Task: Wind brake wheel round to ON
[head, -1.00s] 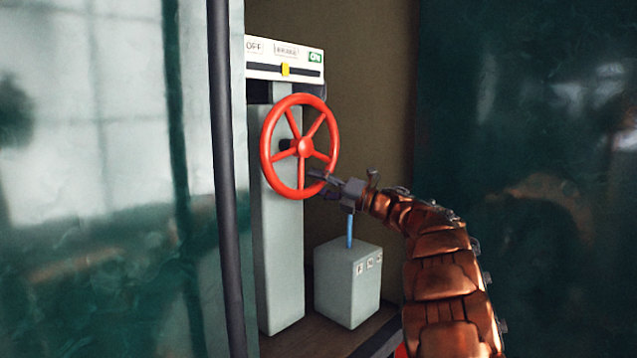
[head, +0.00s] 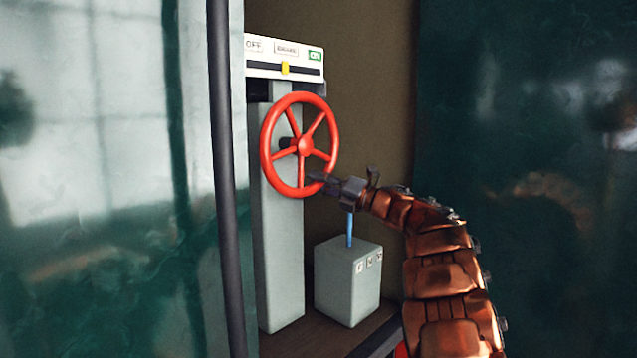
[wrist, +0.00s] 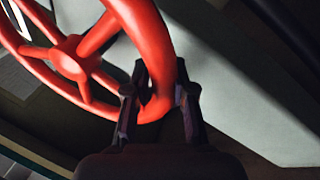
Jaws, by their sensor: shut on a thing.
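The red brake wheel (head: 302,146) has several spokes and stands upright on the front of a grey column (head: 278,250). My gripper (head: 322,182) is at the lower right of its rim. In the wrist view, the fingers of my gripper (wrist: 160,100) are on both sides of the red rim (wrist: 160,40) and shut on it. Above the wheel is a white indicator panel (head: 285,57) with OFF at the left and a green ON label (head: 315,55) at the right. Its yellow pointer (head: 285,68) is between them, under the middle label.
A grey box (head: 347,285) with a blue lever (head: 350,230) stands on the floor just below my gripper. A dark vertical pole (head: 226,180) and a glossy green and pale panel (head: 110,180) are to the left. A dark green panel (head: 530,180) is to the right.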

